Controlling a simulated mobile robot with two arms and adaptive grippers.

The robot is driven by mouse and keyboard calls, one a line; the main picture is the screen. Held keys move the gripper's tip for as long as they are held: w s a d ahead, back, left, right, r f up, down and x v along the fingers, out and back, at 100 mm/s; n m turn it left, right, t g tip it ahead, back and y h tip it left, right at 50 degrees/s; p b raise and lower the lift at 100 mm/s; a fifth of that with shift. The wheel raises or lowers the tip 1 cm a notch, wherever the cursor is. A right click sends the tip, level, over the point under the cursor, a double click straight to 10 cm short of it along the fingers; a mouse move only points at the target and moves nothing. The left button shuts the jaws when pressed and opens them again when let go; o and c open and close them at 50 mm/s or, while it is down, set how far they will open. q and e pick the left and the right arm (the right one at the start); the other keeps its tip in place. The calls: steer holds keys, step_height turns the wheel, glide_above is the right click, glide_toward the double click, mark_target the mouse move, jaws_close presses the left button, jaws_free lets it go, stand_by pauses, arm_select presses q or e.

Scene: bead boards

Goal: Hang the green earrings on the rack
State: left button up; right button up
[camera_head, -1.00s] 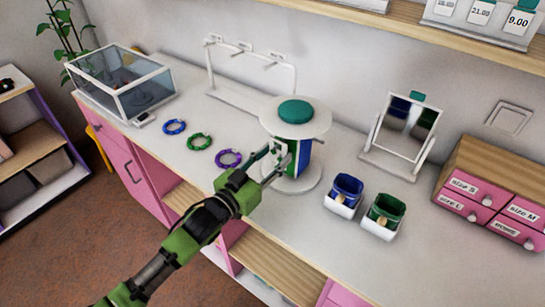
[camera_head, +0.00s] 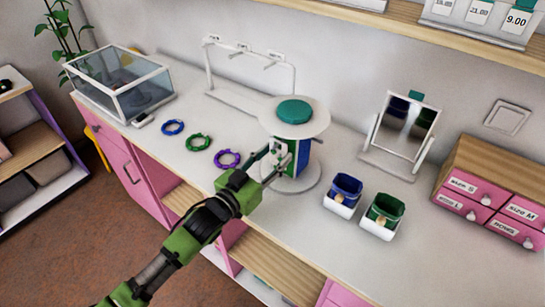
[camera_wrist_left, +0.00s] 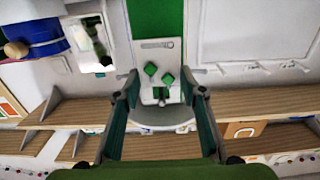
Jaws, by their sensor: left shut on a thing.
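The green earrings (camera_wrist_left: 160,76) are dark green diamond shapes on a white card (camera_wrist_left: 155,46) in the left wrist view. My left gripper (camera_wrist_left: 160,82) is shut on this card, with one finger on each side. In the head view my left gripper (camera_head: 273,162) is at the front of a round white display stand (camera_head: 290,184) with green and blue panels. The card is close to the stand's green panel; whether it touches is unclear. A white rack with hooks (camera_head: 232,97) stands behind and left of the stand. My right gripper is not in view.
Blue, green and purple bead rings (camera_head: 198,143) lie left of the stand. Two cups, blue (camera_head: 343,190) and green (camera_head: 384,210), stand right of it. A mirror (camera_head: 402,128), a pink drawer box (camera_head: 490,195) and a glass case (camera_head: 120,83) also occupy the counter.

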arm_select(q)
steer(key=shift+w, duration=0.1)
steer(key=o, duration=1.2)
steer(key=shift+o, duration=0.2)
steer(key=shift+f+p+v, duration=0.15)
steer(key=shift+p+v, duration=0.35)
steer(key=shift+v, duration=0.7)
steer(key=shift+f+p+v, duration=0.15)
steer(key=shift+p+v, duration=0.3)
steer(key=shift+v, duration=0.8)
steer(key=shift+p+v, duration=0.4)
steer(key=shift+v, duration=1.15)
steer(key=shift+f, duration=0.25)
